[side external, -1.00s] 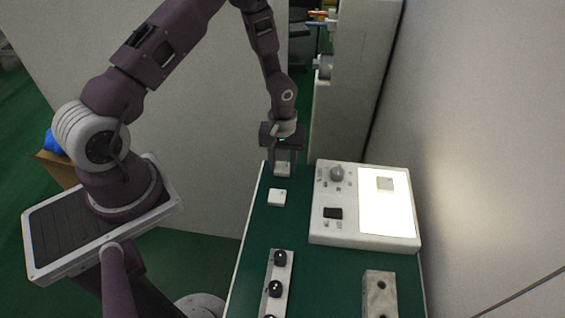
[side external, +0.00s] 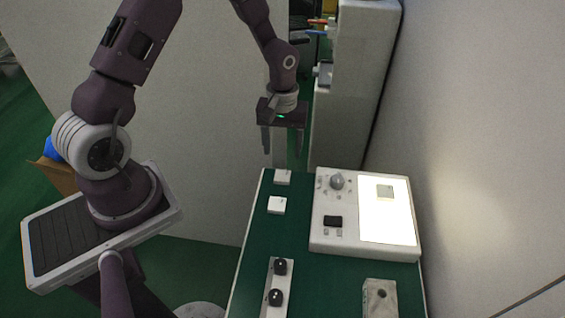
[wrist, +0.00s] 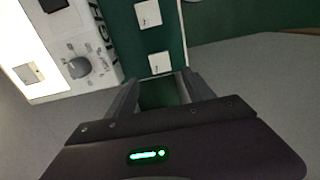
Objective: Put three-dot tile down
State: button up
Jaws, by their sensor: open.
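A white square tile (side external: 282,177) lies flat on the far end of the green bench top; it also shows in the wrist view (wrist: 159,62). A second white tile (side external: 276,205) lies just nearer the camera, also in the wrist view (wrist: 148,14). A third tile (side external: 385,192) lies on the lit panel. The marks are too small to tell which tile has three dots. My gripper (side external: 282,154) is open and empty above the far tile, clear of it. In the wrist view my gripper (wrist: 160,88) has nothing between its fingers.
A white box (side external: 323,242) with a knob (side external: 337,181) and a bright panel (side external: 388,232) stands right of the tiles. A strip with black knobs (side external: 278,284) and a block with a hole (side external: 378,311) are nearer the camera. A grey cabinet (side external: 350,120) stands behind the bench.

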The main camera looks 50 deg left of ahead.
jog(key=s+d+r+m+t+y, duration=0.1)
jog(key=s+r+m, duration=0.15)
jog(key=r, duration=0.75)
jog(key=s+d+r+m+t, duration=0.15)
jog(key=s+r, duration=0.25)
jog(key=r, duration=0.5)
jog(key=s+d+r+m+t, duration=0.1)
jog(key=s+d+r+m, duration=0.1)
jog(key=s+r, duration=0.2)
jog(key=s+d+r+m+t+h, duration=0.1)
jog(key=s+d+r+m+t, duration=0.1)
jog(key=s, duration=0.9)
jog(key=shift+d+r+m, duration=0.35)
jog(key=shift+r+m, duration=0.15)
jog(key=shift+r, duration=0.4)
jog(key=shift+w, duration=0.1)
